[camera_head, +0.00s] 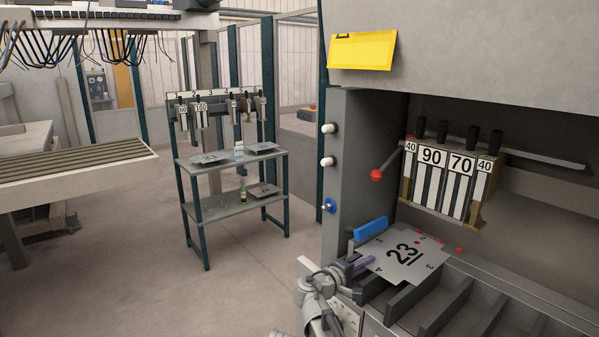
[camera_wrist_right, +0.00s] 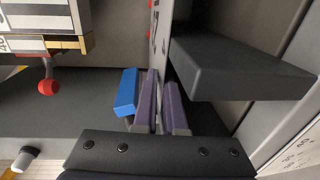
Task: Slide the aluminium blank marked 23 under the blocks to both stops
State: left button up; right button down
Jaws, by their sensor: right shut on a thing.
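The aluminium blank marked 23 (camera_head: 420,268) lies flat over the dark slats at the machine's front. It also shows nearly edge-on in the right wrist view (camera_wrist_right: 163,28). My right gripper (camera_head: 366,263), with purple fingers, is shut on its near left edge. The fingers also show in the wrist view (camera_wrist_right: 160,78). The blocks (camera_head: 447,178), labelled 40, 90, 70 and 40, hang above and behind the blank, with a gap below them. A blue bar (camera_head: 371,228) stands close to the blank's back left edge; I cannot tell if they touch. My left gripper is not in view.
A red-knobbed lever (camera_head: 377,174) sticks out left of the blocks. Dark slats (camera_head: 440,300) with gaps run along the front. Red dots (camera_head: 459,250) mark the bed. A rack (camera_head: 232,203) with tools and plates stands at the back left, with clear floor before it.

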jog(key=shift+w+a+f, duration=0.1)
jog(key=c, duration=0.9)
grip_release()
